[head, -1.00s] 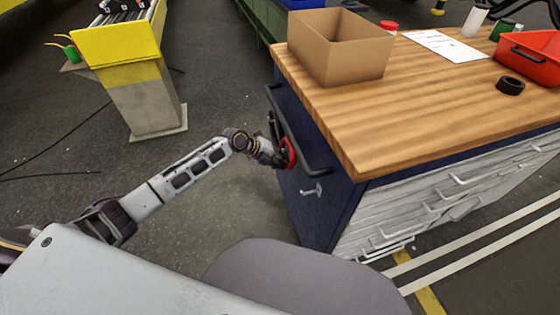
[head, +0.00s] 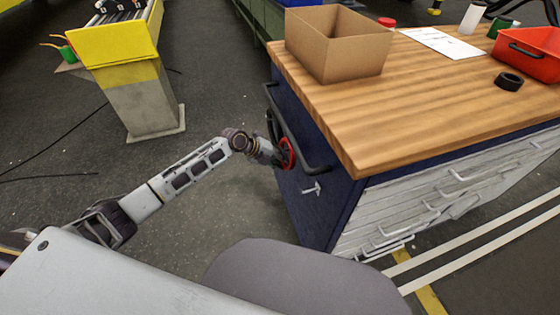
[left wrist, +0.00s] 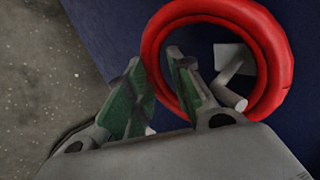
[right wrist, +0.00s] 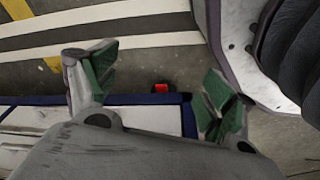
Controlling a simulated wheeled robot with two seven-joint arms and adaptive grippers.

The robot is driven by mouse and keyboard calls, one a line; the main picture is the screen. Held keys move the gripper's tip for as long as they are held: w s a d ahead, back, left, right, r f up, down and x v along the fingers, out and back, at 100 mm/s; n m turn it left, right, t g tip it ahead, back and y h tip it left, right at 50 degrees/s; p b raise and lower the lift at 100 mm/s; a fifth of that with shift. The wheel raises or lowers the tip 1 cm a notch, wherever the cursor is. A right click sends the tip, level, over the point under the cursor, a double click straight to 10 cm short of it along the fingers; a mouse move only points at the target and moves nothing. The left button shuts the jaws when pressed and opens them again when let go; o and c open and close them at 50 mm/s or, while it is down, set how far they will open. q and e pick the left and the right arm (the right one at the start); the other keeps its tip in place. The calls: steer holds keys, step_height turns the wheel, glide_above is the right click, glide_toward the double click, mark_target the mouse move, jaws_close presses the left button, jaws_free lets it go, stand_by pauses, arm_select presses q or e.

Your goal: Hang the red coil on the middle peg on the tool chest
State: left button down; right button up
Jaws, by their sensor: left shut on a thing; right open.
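Another pale peg (head: 313,188) is bare, lower right of the coil. My right gripper (right wrist: 158,65) is open and empty.
The black side handle (head: 290,125) runs close by the coil and gripper.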

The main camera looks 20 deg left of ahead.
arm_select(q)
steer(key=shift+w+f+b, duration=0.1)
steer(key=shift+f+b, duration=0.2)
steer(key=shift+b, duration=0.05)
arm_select(e)
steer(key=shift+w+a+r, duration=0.15)
steer(key=shift+a+r, duration=0.15)
steer(key=shift+r, duration=0.2)
steer(key=shift+w+a+r, duration=0.1)
steer(key=shift+a+r, duration=0.15)
steer(key=shift+r, duration=0.25)
steer(key=shift+w+r, duration=0.1)
steer(key=shift+w, duration=0.25)
arm_select(q)
steer(key=c, duration=1.2)
jaws_free()
steer(key=shift+o, duration=0.2)
arm_select(e)
steer(key=shift+w, duration=0.1)
